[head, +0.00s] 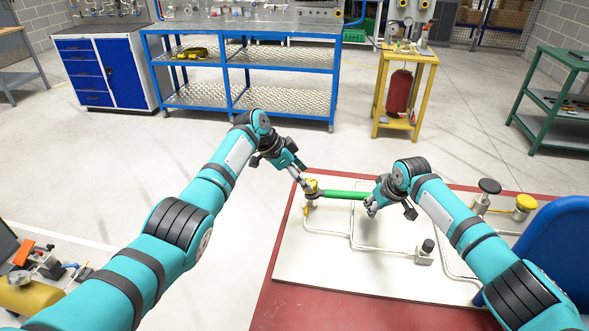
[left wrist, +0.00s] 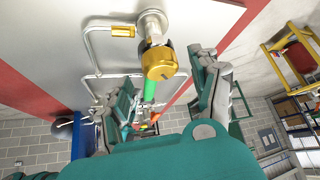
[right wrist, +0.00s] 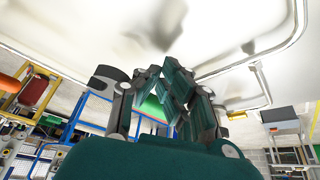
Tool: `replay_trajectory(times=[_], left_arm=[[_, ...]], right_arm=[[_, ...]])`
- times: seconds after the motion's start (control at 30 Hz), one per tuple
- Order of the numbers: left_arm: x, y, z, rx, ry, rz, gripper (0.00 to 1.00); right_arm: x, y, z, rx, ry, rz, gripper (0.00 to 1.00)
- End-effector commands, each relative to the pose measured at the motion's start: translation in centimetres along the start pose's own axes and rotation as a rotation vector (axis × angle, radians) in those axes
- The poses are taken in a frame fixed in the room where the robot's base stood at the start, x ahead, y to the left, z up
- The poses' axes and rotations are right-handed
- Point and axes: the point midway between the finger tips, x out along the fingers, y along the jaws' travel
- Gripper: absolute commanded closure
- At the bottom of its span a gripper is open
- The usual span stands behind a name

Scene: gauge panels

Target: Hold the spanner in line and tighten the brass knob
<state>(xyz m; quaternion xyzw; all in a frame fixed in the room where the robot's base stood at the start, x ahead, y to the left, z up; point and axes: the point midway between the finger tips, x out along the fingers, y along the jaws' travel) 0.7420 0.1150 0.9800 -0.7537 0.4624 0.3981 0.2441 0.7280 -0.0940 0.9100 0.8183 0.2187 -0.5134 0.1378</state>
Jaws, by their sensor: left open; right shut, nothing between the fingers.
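The brass knob (head: 311,185) stands on a pipe fitting near the far left corner of the white gauge panel. In the left wrist view the knob (left wrist: 159,64) shows large, ahead of my open left fingers. My left gripper (head: 301,178) is beside the knob in the head view, with nothing held. The spanner (head: 345,194) has a green handle running right from the fitting towards my right gripper (head: 371,206). My right gripper is shut and empty by the handle's right end; whether it touches the handle is unclear. Part of the green handle (right wrist: 152,107) shows behind my right fingers.
The white panel (head: 330,267) lies on a red surface (head: 290,313) and carries pipes. A black-topped fitting (head: 427,247) stands on its near side. A black knob (head: 489,186) and a yellow knob (head: 525,202) stand at right. A blue chair-like shape (head: 553,250) is beside my right arm.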

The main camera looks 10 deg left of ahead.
Motion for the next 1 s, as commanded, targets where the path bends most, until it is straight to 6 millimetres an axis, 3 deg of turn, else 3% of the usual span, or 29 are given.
replay_trajectory(times=[0.5,1.0], left_arm=[[-4.0,0.0,0.0,0.000,0.001,0.000,0.37],[-4.2,0.1,0.0,-0.033,-0.013,-0.023,0.37]], right_arm=[[0.0,0.0,0.0,0.000,0.000,0.000,1.00],[0.0,0.0,0.0,0.000,0.000,0.000,1.00]])
